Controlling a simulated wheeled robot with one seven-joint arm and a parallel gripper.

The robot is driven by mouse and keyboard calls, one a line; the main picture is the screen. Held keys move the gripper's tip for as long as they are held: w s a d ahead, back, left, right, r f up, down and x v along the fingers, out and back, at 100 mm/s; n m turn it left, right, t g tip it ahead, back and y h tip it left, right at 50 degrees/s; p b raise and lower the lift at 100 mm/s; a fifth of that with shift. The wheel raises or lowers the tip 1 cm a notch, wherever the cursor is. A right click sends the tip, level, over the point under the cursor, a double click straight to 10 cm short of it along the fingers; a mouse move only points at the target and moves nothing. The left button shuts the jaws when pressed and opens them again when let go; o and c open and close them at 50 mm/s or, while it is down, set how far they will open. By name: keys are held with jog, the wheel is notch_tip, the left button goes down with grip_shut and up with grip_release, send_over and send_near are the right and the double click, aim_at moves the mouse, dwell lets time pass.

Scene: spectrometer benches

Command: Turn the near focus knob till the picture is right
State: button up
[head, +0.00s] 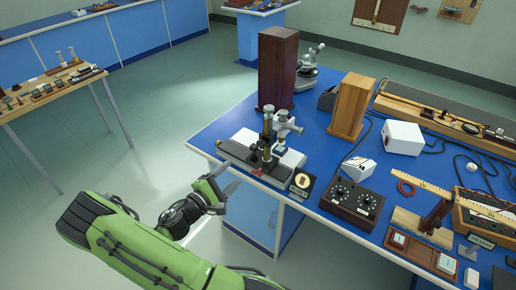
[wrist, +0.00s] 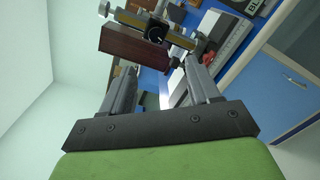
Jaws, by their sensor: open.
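The microscope-like instrument (head: 268,143), with a brass tube and grey fittings, stands at the left end of the blue bench. A small dark panel with a round golden picture (head: 301,181) stands at its front right; the picture is too small to judge for sharpness. In the wrist view, a black round knob with a white mark (wrist: 155,35) sits on the brass-and-grey instrument beyond my fingertips. I cannot tell whether it is the near focus knob. My gripper (head: 228,178) is open and empty, left of the instrument and apart from it. Its spread fingers also show in the wrist view (wrist: 160,70).
A tall dark wooden box (head: 278,68) stands behind the instrument. A control box with dials (head: 352,200) and a white box (head: 358,167) stand to its right. Cables cross the blue bench (head: 222,130).

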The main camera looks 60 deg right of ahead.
send_near(260, 146)
jog(key=shift+n+t+h, duration=0.3)
jog(key=shift+n, duration=0.1)
jog(key=d, duration=0.3)
jog(key=s+d, duration=0.1)
jog(key=d, duration=0.2)
jog(key=d+p, duration=0.1)
jog(key=d, duration=0.1)
jog(key=shift+s+d, duration=0.35)
jog(key=shift+d, duration=0.05)
jog(key=c, duration=1)
jog(key=shift+c, duration=0.2)
jog(key=shift+f+b, duration=0.1)
jog(key=shift+b, duration=0.25)
